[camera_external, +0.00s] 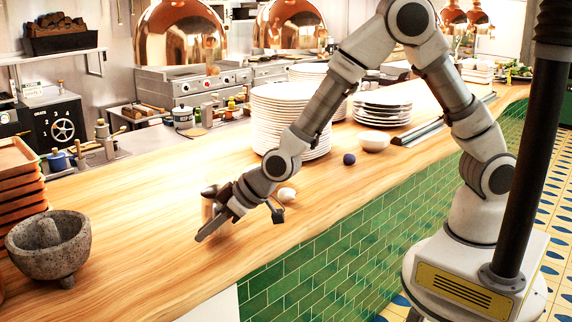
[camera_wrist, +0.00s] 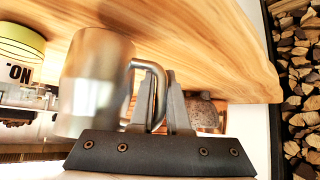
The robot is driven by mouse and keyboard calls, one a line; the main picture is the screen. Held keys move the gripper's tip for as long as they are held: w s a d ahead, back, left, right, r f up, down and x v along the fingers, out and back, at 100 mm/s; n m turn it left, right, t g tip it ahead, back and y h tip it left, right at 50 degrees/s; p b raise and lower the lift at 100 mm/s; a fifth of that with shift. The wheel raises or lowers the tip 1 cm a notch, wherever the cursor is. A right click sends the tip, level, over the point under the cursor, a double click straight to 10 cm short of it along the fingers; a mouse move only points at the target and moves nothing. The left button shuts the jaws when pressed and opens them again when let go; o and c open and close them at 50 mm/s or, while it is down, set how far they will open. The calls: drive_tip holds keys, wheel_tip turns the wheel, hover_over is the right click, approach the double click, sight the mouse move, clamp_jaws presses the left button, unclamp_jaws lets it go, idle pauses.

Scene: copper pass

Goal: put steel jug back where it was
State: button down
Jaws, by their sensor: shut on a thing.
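The steel jug (camera_wrist: 92,85) fills the left of the wrist view, a brushed metal body with a loop handle on its right. My gripper (camera_wrist: 160,95) is shut on the handle, with one finger on each side of it. In the external view the jug (camera_external: 208,203) shows only in part, behind my gripper (camera_external: 222,221), near the front half of the wooden counter (camera_external: 130,245). I cannot tell whether its base touches the counter.
A white egg-like object (camera_external: 287,194) and a dark blue ball (camera_external: 349,159) lie right of my gripper. A stone mortar (camera_external: 48,250) stands far left. Counter between mortar and jug is clear.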

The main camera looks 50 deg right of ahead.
drive_tip(key=shift+w+a+f+n+y+b, duration=0.1)
drive_tip(key=shift+a+f+n+y+b, duration=0.15)
drive_tip(key=shift+a, duration=0.2)
drive_tip(key=shift+w+a+f+n+y+b, duration=0.15)
drive_tip(key=shift+a+f+n+b, duration=0.1)
drive_tip(key=shift+a, duration=0.15)
drive_tip(key=shift+a+n+g+y+b, duration=0.35)
drive_tip(key=shift+a+n+g, duration=0.2)
drive_tip(key=shift+a, duration=0.2)
drive_tip(key=w+a+r+n+g+b, duration=0.1)
drive_tip(key=a+r+n+y+b, duration=0.1)
drive_tip(key=n, duration=0.1)
drive_tip(key=shift+w+a+r+g, duration=0.2)
drive_tip(key=shift+w+a+g, duration=0.1)
drive_tip(key=shift+w+g, duration=0.05)
drive_tip(key=w+r+n+g+y+b, duration=0.1)
drive_tip(key=w+r+n+g+b, duration=0.15)
drive_tip(key=r, duration=0.35)
drive_tip(key=shift+w+d+f+p, duration=0.1)
drive_tip(key=shift+d+f, duration=0.05)
drive_tip(key=shift+f, duration=1.4)
drive_tip(key=shift+w+d+f+p, duration=0.1)
drive_tip(key=shift+w+d+f, duration=0.05)
drive_tip(key=shift+f, duration=1.35)
drive_tip(key=shift+w+d+f+p, duration=0.1)
drive_tip(key=shift+d+f, duration=0.05)
drive_tip(key=shift+f, duration=1.4)
drive_tip(key=shift+f, duration=0.1)
